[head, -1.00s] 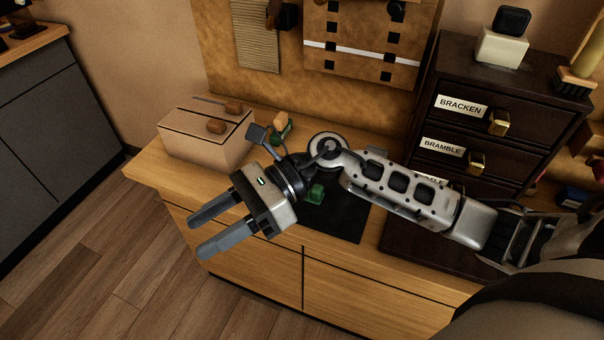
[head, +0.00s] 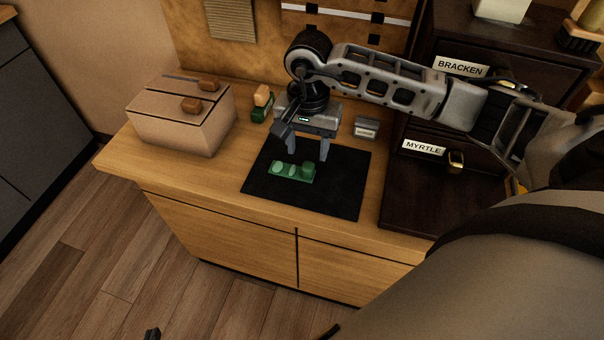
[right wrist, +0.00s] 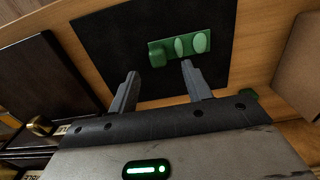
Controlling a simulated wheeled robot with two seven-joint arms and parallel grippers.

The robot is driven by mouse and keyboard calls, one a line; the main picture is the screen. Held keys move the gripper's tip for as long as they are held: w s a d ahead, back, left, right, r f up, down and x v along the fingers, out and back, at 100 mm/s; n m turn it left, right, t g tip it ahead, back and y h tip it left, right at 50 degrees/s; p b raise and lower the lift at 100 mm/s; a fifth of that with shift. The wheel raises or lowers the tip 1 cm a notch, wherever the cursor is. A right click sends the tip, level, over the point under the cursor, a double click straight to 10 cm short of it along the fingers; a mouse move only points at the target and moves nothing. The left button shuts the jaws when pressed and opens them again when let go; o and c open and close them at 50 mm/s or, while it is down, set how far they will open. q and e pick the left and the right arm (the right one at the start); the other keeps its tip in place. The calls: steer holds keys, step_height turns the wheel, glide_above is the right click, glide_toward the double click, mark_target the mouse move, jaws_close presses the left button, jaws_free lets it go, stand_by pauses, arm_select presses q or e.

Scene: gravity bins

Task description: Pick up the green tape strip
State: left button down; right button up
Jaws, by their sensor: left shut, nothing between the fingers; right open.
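A green strip-like piece (head: 290,172) with round raised pads and a taller block at its right end lies on a black mat (head: 340,200). It is the likeliest match for the green tape strip. It also shows in the right wrist view (right wrist: 180,48), just beyond the fingertips. My right gripper (head: 307,157) is open and empty, pointing down at the piece from its far side, near the taller block. In the right wrist view the fingers (right wrist: 160,70) are apart with only mat between them. A small dark tip of my left gripper (head: 152,334) shows at the bottom edge, away from the counter.
A tan box (head: 175,130) with brown knobs stands at left on the wooden counter (head: 200,185). A dark green holder with an orange block (head: 262,104) and a small grey labelled box (head: 366,128) stand behind the mat. A dark drawer cabinet (head: 420,175) stands right of it.

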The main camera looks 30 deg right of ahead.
mark_target(309, 163)
steer(key=shift+f, duration=0.5)
steer(key=f, duration=0.1)
steer(key=f+b, duration=0.1)
steer(key=f, duration=0.1)
steer(key=f+b, duration=0.1)
steer(key=shift+d+f, duration=0.25)
steer(key=shift+f+b, duration=0.3)
steer(key=shift+b, duration=0.1)
arm_select(q)
steer(key=shift+w+d+f, duration=0.15)
steer(key=shift+d+f, duration=0.1)
steer(key=shift+f, duration=0.2)
arm_select(e)
jaws_close()
